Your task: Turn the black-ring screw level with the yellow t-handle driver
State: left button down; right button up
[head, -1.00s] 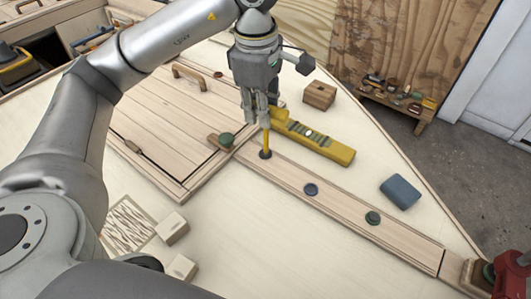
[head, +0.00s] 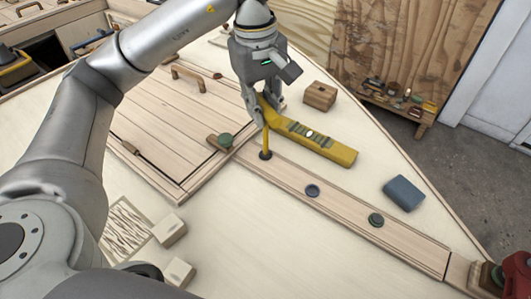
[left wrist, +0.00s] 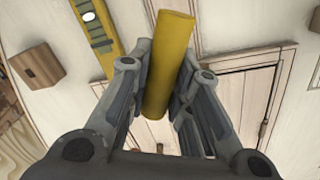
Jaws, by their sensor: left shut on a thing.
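The yellow t-handle driver (head: 267,140) stands roughly upright on the plank, its shaft ending at the black-ring screw (head: 265,155). The driver's tip hides the screw's middle, so its slot cannot be seen. My left gripper (head: 263,110) is above the screw, shut on the driver's handle. In the left wrist view the thick yellow handle bar (left wrist: 168,70) lies between both fingers (left wrist: 160,95). In the head view the fingers mostly hide the handle. My right gripper is not in view.
A yellow spirit level (head: 325,144) lies close to the right of the driver. A blue-ring screw (head: 313,190) and a green-ring screw (head: 375,219) sit farther along the plank. A wooden block (head: 320,95), a blue-grey block (head: 404,193) and a green knob (head: 225,140) are nearby.

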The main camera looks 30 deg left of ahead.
pick_arm(q)
jog(key=shift+m, duration=0.4)
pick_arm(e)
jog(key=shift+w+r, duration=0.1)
pick_arm(q)
jog(key=m, duration=0.5)
jog(key=shift+w+d+m, duration=0.15)
jog(key=shift+d+m, duration=0.1)
jog(key=shift+m, duration=0.05)
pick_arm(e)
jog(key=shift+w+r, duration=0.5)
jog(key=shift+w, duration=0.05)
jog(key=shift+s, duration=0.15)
pick_arm(q)
jog(key=m, duration=0.4)
jog(key=shift+d+g, duration=0.15)
jog(key=shift+g, duration=0.15)
jog(key=shift+w+m, duration=0.1)
jog(key=shift+m, duration=0.9)
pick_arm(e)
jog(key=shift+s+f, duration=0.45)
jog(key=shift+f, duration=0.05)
pick_arm(q)
jog(key=shift+r, duration=0.1)
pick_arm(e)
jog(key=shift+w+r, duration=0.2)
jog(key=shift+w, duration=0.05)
